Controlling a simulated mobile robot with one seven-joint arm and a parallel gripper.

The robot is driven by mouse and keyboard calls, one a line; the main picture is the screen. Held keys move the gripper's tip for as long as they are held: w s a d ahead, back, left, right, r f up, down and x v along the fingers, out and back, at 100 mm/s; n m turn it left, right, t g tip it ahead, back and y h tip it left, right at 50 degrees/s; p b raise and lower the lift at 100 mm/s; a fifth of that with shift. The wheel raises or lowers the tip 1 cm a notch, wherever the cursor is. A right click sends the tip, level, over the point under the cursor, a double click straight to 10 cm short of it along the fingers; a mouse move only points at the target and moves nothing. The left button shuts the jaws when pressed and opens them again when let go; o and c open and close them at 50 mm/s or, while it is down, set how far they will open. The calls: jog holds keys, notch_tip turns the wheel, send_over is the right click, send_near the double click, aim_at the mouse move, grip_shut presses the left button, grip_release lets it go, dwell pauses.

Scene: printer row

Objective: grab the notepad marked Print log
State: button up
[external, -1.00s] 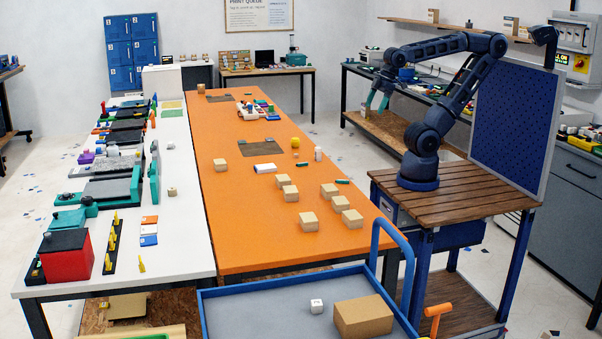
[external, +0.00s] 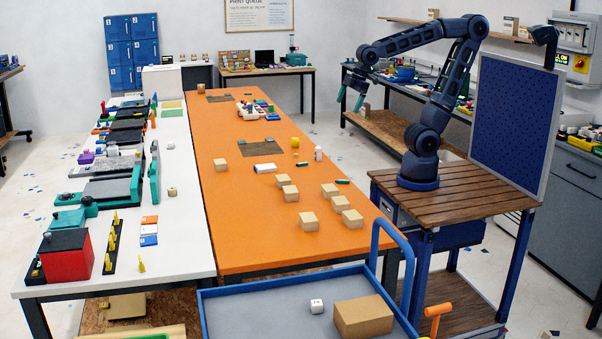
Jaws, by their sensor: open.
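Nothing shows between the fingers.
Several cardboard boxes (external: 309,221) stand on the near half of the orange table. A yellow object (external: 295,142) and a white cylinder (external: 318,154) stand right of the pad. A blue-rimmed cart (external: 235,305) is in front.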

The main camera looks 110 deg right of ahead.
jog(key=w+d+f+n+h, duration=0.1)
jog(key=w+d+f+n, duration=0.25)
jog(key=w+d, duration=0.5)
jog(key=n+g+h, duration=0.3)
jog(key=n+g, duration=0.1)
jog(key=n, duration=0.8)
send_over(265, 166)
jog(key=a, duration=0.5)
notch_tip(265, 166, down, 26)
jog(key=shift+x, duration=5.35)
jog(key=c, duration=0.7)
jog(key=shift+o, duration=0.2)
jog(key=shift+r, duration=0.1)
